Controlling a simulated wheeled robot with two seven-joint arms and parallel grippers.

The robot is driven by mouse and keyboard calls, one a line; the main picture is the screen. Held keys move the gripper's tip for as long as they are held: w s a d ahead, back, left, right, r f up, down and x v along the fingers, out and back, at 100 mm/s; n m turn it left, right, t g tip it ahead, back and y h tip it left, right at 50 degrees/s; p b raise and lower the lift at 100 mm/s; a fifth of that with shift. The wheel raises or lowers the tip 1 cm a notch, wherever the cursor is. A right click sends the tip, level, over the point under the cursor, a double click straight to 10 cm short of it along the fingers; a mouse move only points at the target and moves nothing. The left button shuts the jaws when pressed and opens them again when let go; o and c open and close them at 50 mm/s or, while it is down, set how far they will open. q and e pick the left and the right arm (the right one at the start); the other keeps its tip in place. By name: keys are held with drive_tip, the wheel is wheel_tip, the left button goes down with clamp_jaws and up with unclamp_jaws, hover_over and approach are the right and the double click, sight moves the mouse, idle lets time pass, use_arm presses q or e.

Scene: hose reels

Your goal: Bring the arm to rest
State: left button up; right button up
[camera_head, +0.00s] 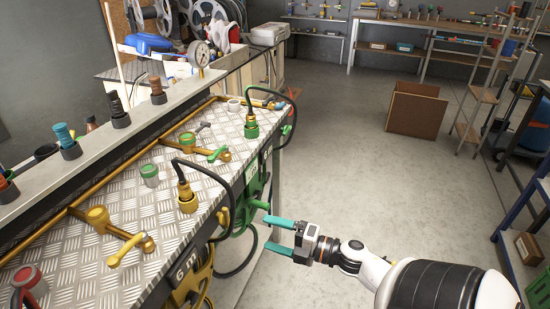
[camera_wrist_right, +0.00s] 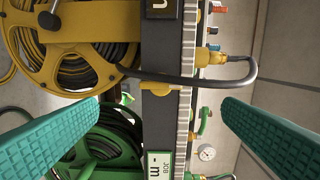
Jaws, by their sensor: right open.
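My right gripper (camera_head: 277,235) is open and empty, with teal fingers, to the right of the bench front in the head view. In the right wrist view its two fingers (camera_wrist_right: 160,128) are spread apart with the bench front beyond them. A yellow hose reel (camera_head: 193,288) hangs under the bench; it also shows in the right wrist view (camera_wrist_right: 20,42). A green hose reel (camera_wrist_right: 92,160) lies below it in that view. The checker-plate bench (camera_head: 122,202) carries yellow and green hose fittings (camera_head: 187,196). My left gripper is not in view.
Black hoses (camera_head: 232,196) loop out over the bench's front edge near my right gripper. A pressure gauge (camera_head: 200,53) stands at the back of the bench. A brown box (camera_head: 416,110) stands on the floor. A blue-framed rack (camera_head: 513,215) is at the right. The middle floor is clear.

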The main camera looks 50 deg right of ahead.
idle(0.4)
drive_tip(key=s+f+m+g+h+p, duration=0.1)
drive_tip(key=s+f+m+g+h, duration=0.3)
drive_tip(key=f, duration=0.6)
drive_tip(key=s+f+m+h, duration=0.1)
drive_tip(key=s+f+m, duration=0.1)
drive_tip(key=f+m, duration=0.6)
drive_tip(key=s+f+m+g+h+p, duration=0.1)
drive_tip(key=s+f+m+g+h, duration=0.15)
drive_tip(key=f, duration=1.05)
drive_tip(key=s+a+f+m+g, duration=0.2)
drive_tip(key=s+a+f+g, duration=0.1)
drive_tip(key=s, duration=0.5)
drive_tip(key=s+a+f+m+g, duration=0.1)
drive_tip(key=s+a+f+g, duration=0.2)
drive_tip(key=s+a+f, duration=0.3)
drive_tip(key=s+a+f+m+g, duration=0.2)
drive_tip(key=s+f, duration=0.4)
drive_tip(key=s, duration=0.3)
drive_tip(key=a+g, duration=0.1)
drive_tip(key=a, duration=0.1)
drive_tip(key=shift+s+a+f+m+y+p, duration=0.3)
drive_tip(key=shift+a+f+m+y+p, duration=0.05)
drive_tip(key=shift+a+f, duration=0.05)
